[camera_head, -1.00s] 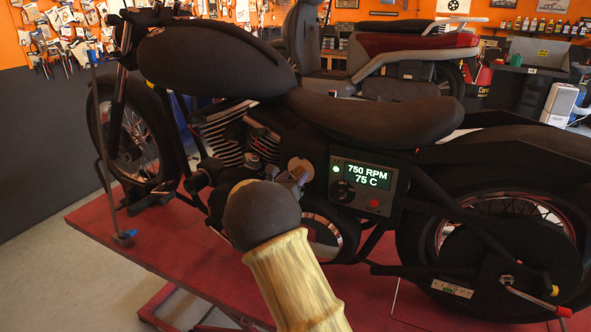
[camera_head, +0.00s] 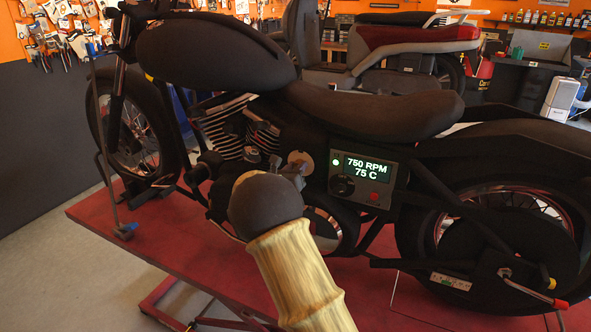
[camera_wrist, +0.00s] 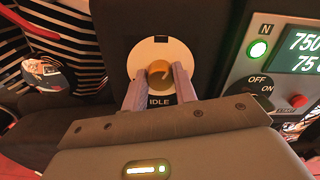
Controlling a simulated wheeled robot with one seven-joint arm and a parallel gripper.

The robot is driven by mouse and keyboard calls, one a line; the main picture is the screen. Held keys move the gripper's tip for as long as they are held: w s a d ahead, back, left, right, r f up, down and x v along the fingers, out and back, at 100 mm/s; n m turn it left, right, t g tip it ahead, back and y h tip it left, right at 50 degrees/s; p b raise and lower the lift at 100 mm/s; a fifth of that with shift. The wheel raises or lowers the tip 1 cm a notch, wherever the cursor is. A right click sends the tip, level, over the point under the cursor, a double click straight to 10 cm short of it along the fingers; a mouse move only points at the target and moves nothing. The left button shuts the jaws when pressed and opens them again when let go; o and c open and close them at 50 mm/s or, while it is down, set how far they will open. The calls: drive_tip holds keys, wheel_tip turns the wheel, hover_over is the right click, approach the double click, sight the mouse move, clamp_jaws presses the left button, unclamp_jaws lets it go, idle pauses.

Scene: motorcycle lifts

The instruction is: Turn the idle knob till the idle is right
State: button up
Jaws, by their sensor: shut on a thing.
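The idle knob (camera_wrist: 159,73) is a small brass-coloured knob on a pale round plate (camera_wrist: 177,50) marked IDLE. My gripper (camera_wrist: 157,88) is shut on it, one finger on each side, in the wrist view. In the head view the pale plate (camera_head: 301,158) shows beyond my arm, and the knob itself is mostly hidden by my gripper. The display panel (camera_head: 398,180) right of it reads 750 RPM and 75 C, with a green light (camera_head: 335,162) lit. The panel also shows in the wrist view (camera_wrist: 228,88), partly cut off, with the lit light under an N.
The dark motorcycle (camera_head: 375,118) stands on a red lift (camera_head: 130,238). Engine fins (camera_head: 222,130) lie left of the knob. The panel carries an OFF/ON switch (camera_wrist: 256,95) and a red button (camera_wrist: 298,101) close by. Another motorcycle (camera_head: 400,50) stands behind.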

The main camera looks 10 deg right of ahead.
drive_tip(key=shift+f+b, duration=0.2)
drive_tip(key=shift+b, duration=0.4)
drive_tip(key=m+b, duration=0.2)
drive_tip(key=b, duration=0.4)
drive_tip(key=shift+f+m, duration=0.2)
drive_tip(key=shift+m, duration=0.2)
drive_tip(key=m+b, duration=0.3)
drive_tip(key=b, duration=0.5)
drive_tip(key=shift+m, duration=0.4)
drive_tip(key=m+b, duration=0.4)
drive_tip(key=b, duration=0.3)
drive_tip(key=m+b, duration=0.2)
drive_tip(key=b, duration=0.1)
drive_tip(key=shift+s+r, duration=0.1)
drive_tip(key=shift+r, duration=0.1)
drive_tip(key=shift+r+m, duration=0.1)
drive_tip(key=shift+m, duration=0.2)
drive_tip(key=o, duration=1)
